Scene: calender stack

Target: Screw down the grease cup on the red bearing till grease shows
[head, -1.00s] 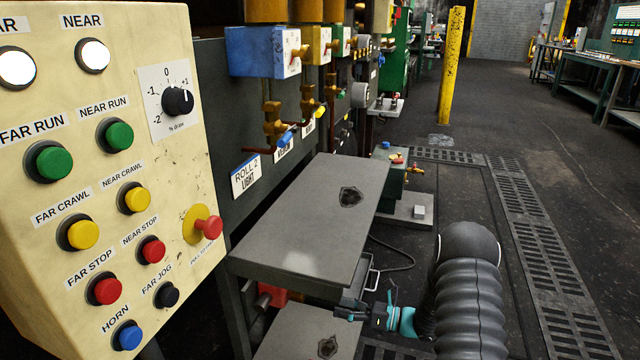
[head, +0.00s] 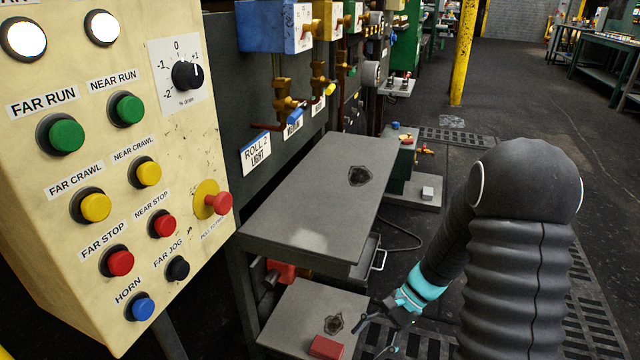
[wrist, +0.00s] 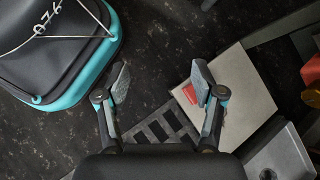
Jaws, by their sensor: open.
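A red housing (head: 283,271), which may be the red bearing, shows partly in the head view, low under the grey upper shelf beside the machine frame. Its upper part is hidden and I cannot make out a grease cup on it. At the right edge of the wrist view a red part (wrist: 313,70) and a brass-coloured round part (wrist: 312,97) are cut off; I cannot tell what they are. My gripper (head: 372,336) is low, at the right edge of the lower shelf. In the wrist view my gripper (wrist: 160,85) is open with nothing between its fingers.
The upper shelf (head: 310,205) overhangs the lower shelf (head: 295,320), which carries a red block (head: 326,347). The push-button panel (head: 100,200) fills the left. Floor grating (head: 590,300) lies right of my arm.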

